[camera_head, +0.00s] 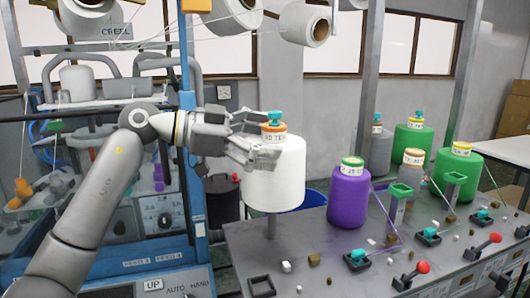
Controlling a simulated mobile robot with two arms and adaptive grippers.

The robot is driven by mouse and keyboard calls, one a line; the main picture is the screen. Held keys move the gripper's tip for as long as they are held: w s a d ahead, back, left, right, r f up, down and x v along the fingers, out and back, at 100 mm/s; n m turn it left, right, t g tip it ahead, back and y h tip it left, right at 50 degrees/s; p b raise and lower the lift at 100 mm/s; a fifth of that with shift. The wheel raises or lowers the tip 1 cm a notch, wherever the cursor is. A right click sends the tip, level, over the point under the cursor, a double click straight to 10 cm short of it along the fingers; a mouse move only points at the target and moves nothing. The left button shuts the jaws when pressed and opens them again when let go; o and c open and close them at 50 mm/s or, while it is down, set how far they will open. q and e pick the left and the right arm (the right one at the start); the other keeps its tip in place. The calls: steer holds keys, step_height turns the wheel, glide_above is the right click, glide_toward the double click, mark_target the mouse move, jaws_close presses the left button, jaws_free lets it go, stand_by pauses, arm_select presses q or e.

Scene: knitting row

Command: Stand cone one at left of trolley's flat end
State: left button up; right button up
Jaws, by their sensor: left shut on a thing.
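My left gripper (258,148) comes in from the left and is shut on the white cone (276,178) near its top. The cone is upright, with a label, an orange band and a teal piece on top. It is at the left end of the grey top (240,245); a short grey post shows below it. Whether the cone rests on the post I cannot tell. I cannot read which cone is number one. My right gripper is not in view.
A purple cone (348,195) stands just right of the white one. Several green cones (458,175) and a grey one (377,150) stand behind. Levers with red knobs (423,267) and small blocks occupy the front. A blue machine frame (190,180) is at left.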

arm_select(q)
steer(key=shift+r, duration=0.3)
step_height(320, 180, up, 6)
steer(key=p, duration=0.5)
steer(key=shift+f+p, duration=0.1)
steer(key=shift+p, duration=0.2)
step_height(320, 180, up, 8)
steer(key=p, duration=0.7)
steer(key=shift+c, duration=0.2)
